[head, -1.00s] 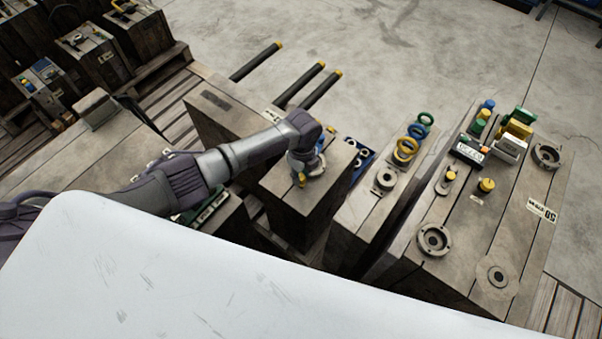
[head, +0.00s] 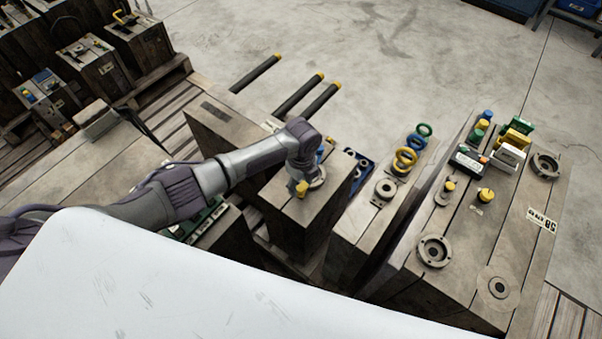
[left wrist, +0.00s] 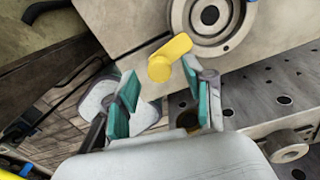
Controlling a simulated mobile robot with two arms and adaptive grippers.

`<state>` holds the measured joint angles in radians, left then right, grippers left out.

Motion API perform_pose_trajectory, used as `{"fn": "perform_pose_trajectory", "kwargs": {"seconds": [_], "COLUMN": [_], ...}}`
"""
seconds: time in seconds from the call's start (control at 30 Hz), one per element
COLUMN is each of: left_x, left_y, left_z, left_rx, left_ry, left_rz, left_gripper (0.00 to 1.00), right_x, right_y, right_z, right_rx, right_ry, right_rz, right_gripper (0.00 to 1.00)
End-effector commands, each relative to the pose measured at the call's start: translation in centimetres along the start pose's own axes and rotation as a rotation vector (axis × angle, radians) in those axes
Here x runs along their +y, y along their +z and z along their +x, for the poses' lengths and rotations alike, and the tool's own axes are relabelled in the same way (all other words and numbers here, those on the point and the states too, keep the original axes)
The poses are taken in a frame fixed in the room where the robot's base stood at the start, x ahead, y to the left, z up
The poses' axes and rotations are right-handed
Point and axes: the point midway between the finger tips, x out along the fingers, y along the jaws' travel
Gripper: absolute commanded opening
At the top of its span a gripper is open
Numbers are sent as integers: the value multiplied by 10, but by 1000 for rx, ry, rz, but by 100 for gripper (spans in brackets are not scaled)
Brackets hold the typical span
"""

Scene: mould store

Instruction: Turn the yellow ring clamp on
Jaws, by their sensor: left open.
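The yellow ring clamp (left wrist: 168,58) shows in the left wrist view as a short yellow lever with a round end, beside a grey metal ring (left wrist: 212,20) on a pale block face. In the head view the yellow clamp (head: 301,188) is on top of a wooden block (head: 298,214), partly covered by my left wrist. My left gripper (left wrist: 160,82) is open, with teal finger pads. In the left wrist view the lever appears just beyond and between the fingertips, close to the right-hand finger. I cannot tell whether they touch. My right gripper is in neither view.
To the right stand a narrow block (head: 352,222) with blue and yellow rings (head: 405,158) and a wider block (head: 512,212) with knobs and metal rings. A blue tray (head: 362,170) lies behind the clamp's block. Black bars (head: 300,95) with yellow ends stick out at the back.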

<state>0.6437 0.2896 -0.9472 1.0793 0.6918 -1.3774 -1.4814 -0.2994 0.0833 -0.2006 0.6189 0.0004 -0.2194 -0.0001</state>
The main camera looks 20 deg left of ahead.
Motion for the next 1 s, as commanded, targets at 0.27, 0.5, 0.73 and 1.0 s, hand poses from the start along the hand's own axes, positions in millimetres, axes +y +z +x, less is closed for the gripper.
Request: {"fn": "perform_pose_trajectory", "kwargs": {"seconds": [0.27, 0.5, 0.73, 1.0], "left_x": [-1, -1, 0, 0], "left_y": [1, 1, 0, 0], "left_z": [-58, -98, -111, -111], "left_rx": [-2, -2, 0, 0], "left_ry": [-5, -3, 0, 0], "left_rz": [1, 0, -1, -1], "left_gripper": [53, 53, 53, 53], "right_x": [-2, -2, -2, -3], "right_y": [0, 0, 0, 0], "right_z": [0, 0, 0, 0], "right_rx": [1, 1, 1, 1], "right_ry": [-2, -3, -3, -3], "right_rz": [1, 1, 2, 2], "right_gripper": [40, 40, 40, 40]}}
